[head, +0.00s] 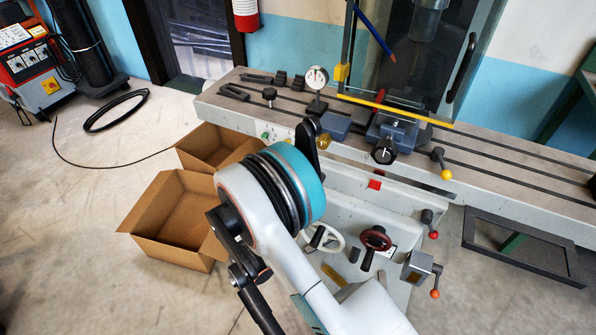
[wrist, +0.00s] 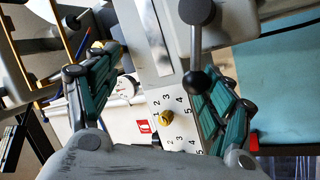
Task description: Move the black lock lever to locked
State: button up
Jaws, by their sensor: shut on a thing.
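The black lock lever (wrist: 196,48) shows at the top middle of the wrist view, with a round hub above and a ball knob below. My gripper (wrist: 155,78) is around this area, one teal-lined finger on the left and one on the right. The lever's ball knob overlaps the right finger's inner side; the left finger appears well apart from it. The exact contact is hard to see. In the head view my wrist hides my fingers and probably the lever.
In the head view, the milling machine table (head: 500,165) extends right. Handwheels, including a red one (head: 376,238), are close by my arm. Open cardboard boxes (head: 170,240) stand at left.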

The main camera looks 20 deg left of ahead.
jog(key=shift+s+r, duration=0.2)
jog(key=shift+r, duration=0.05)
jog(key=shift+o, duration=0.5)
jog(key=shift+s+a, duration=0.75)
jog(key=shift+s, duration=0.2)
jog(key=shift+s+a+r, duration=0.15)
jog(key=shift+s+r, duration=0.05)
jog(key=shift+s, duration=0.3)
jog(key=shift+s+a+r, duration=0.1)
jog(key=shift+s+r, duration=0.1)
jog(key=shift+s, duration=0.25)
jog(key=c, duration=0.4)
jog(key=shift+o, duration=0.2)
jog(key=s+a, duration=0.6)
jog(key=s, duration=0.3)
jog(key=shift+s+a+r, duration=0.15)
jog(key=shift+s+r, duration=0.1)
jog(key=shift+r, duration=0.1)
